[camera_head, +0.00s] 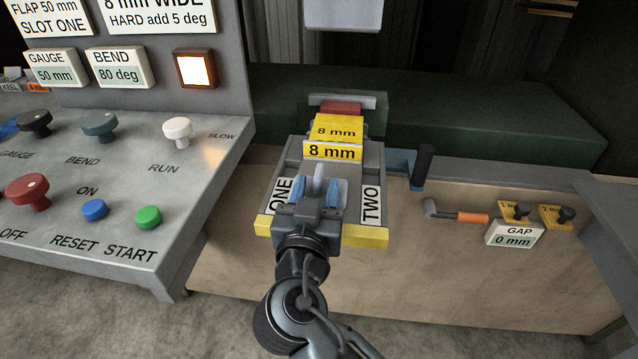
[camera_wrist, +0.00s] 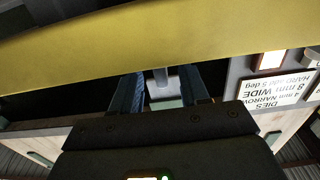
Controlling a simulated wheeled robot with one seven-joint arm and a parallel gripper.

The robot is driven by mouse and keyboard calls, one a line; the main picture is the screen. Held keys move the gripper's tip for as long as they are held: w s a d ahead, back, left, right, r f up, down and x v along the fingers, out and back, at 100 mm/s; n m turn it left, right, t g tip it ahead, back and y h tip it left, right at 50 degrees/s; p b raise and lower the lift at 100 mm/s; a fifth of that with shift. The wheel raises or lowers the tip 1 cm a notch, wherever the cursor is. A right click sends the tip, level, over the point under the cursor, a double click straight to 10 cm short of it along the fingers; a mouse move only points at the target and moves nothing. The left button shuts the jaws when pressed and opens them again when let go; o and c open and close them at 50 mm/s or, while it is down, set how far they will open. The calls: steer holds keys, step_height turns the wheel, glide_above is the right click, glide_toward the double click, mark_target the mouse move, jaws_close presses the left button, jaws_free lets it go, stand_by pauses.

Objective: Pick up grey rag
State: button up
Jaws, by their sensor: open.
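I cannot make out a grey rag in either view. My gripper (camera_head: 320,190) is open, with its blue fingers apart, over the grey fixture (camera_head: 371,160) between the labels ONE and TWO. A small pale upright piece (camera_head: 319,178) shows between the fingers in the head view; I cannot tell whether it is touched. In the wrist view my gripper (camera_wrist: 164,90) has its fingers on either side of a grey post (camera_wrist: 161,78), and a broad yellow surface (camera_wrist: 150,45) crosses the top.
A yellow 8 mm block (camera_head: 338,128) sits on the fixture ahead of my gripper. At left is a control console (camera_head: 120,190) with coloured knobs and buttons. At right are a black upright handle (camera_head: 421,166), an orange-gripped lever (camera_head: 472,217) and a GAP gauge (camera_head: 514,235).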

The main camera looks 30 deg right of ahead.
mark_target(317, 187)
steer(key=x, duration=0.3)
steer(key=shift+w+d+r+p, duration=0.1)
steer(key=shift+w+p, duration=0.05)
steer(key=shift+p, duration=0.25)
jaws_close()
